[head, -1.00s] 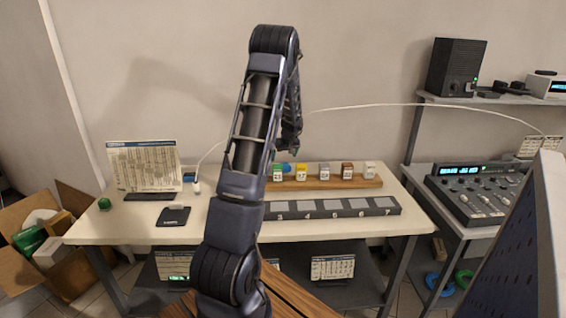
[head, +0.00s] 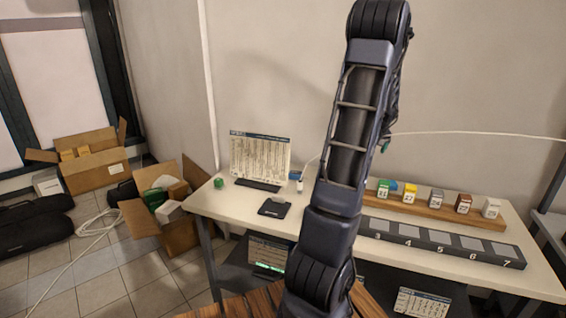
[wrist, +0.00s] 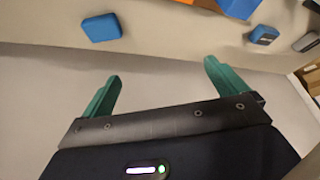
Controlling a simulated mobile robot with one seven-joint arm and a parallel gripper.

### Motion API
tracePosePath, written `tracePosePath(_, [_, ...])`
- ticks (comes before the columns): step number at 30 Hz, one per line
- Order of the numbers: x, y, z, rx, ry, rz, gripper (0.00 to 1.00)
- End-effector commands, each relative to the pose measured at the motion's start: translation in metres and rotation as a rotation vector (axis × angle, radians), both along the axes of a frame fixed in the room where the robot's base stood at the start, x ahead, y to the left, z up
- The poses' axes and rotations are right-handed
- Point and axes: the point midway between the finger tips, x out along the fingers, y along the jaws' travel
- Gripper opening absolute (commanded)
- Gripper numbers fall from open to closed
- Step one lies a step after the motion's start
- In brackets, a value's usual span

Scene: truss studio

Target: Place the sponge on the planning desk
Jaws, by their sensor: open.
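The pale-topped desk (head: 228,203), which seems to be the planning desk, stands in front of my arm in the head view. A plain blue block (wrist: 102,27) lies on a pale surface in the wrist view, beyond my fingertips; it may be the sponge, but I cannot tell for sure. My gripper (wrist: 160,80) has two green fingers spread apart with nothing between them. In the head view my gripper is mostly hidden behind my arm.
On the desk are a printed board (head: 260,155), a black pad (head: 274,207), a green ball-like item (head: 218,183), a wooden rack (head: 450,212) with several small blocks and a numbered strip (head: 440,240). Open cartons (head: 165,215) stand left. The desk's front left is clear.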

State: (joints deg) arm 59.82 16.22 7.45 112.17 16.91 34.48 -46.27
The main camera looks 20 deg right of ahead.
Motion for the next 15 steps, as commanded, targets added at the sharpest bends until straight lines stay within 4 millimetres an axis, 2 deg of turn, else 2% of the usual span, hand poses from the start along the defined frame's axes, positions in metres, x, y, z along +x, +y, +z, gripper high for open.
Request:
tracePosePath(1, [0.009,0.028,0.016,-0.005,0.002,0.024,0.98])
tracePosePath(6, [0.025,0.110,0.054,-0.008,0.010,0.073,0.98])
tracePosePath(11, [0.025,0.185,0.084,-0.010,0.015,0.116,0.98])
tracePosePath(15, [0.016,0.248,0.106,-0.013,0.016,0.151,0.98])
